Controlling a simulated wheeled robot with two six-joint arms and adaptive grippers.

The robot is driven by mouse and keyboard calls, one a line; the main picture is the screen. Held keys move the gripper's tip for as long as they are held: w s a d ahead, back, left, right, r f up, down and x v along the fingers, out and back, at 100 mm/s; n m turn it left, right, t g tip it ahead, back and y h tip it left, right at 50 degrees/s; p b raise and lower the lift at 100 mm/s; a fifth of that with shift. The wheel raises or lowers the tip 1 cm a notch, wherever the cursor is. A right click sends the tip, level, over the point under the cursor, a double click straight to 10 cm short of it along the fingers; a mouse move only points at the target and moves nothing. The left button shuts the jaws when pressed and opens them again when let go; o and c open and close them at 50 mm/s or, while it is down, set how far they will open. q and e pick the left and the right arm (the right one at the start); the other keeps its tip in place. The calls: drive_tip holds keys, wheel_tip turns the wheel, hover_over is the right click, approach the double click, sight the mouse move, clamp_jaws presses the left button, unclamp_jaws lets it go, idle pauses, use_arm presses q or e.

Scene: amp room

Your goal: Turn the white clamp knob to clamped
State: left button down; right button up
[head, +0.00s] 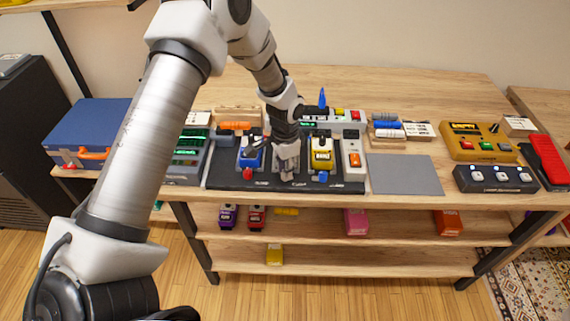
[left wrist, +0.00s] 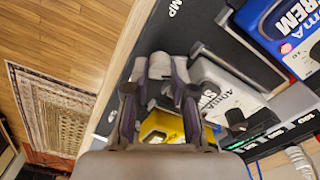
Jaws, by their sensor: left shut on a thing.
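The white clamp knob (left wrist: 160,66) shows between the fingertips in the left wrist view, at the front edge of the black pedalboard (head: 215,181). My left gripper (head: 287,165) reaches down over the board from above. In the left wrist view the gripper (left wrist: 160,88) is shut on the knob. In the head view the fingers and wrist largely hide the knob. A white pedal (left wrist: 222,92) lies just behind the knob, partly hidden. Part of a printed label ending in "MP" (left wrist: 176,8) shows on the board; the knob's exact setting cannot be read. My right gripper is not in view.
A blue pedal (head: 250,155) and a yellow pedal (head: 321,155) flank the white one, with a red knob (head: 247,173) and a blue knob (head: 323,177) in front. A grey mat (head: 405,174) lies bare to the right. Shelves with pedals are below the table.

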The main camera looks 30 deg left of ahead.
use_arm(q)
drive_tip(key=m+p, duration=0.1)
drive_tip(key=m, duration=0.4)
drive_tip(key=shift+m, duration=0.3)
idle(0.4)
drive_tip(key=c, duration=1)
unclamp_jaws()
drive_tip(key=shift+o, duration=0.2)
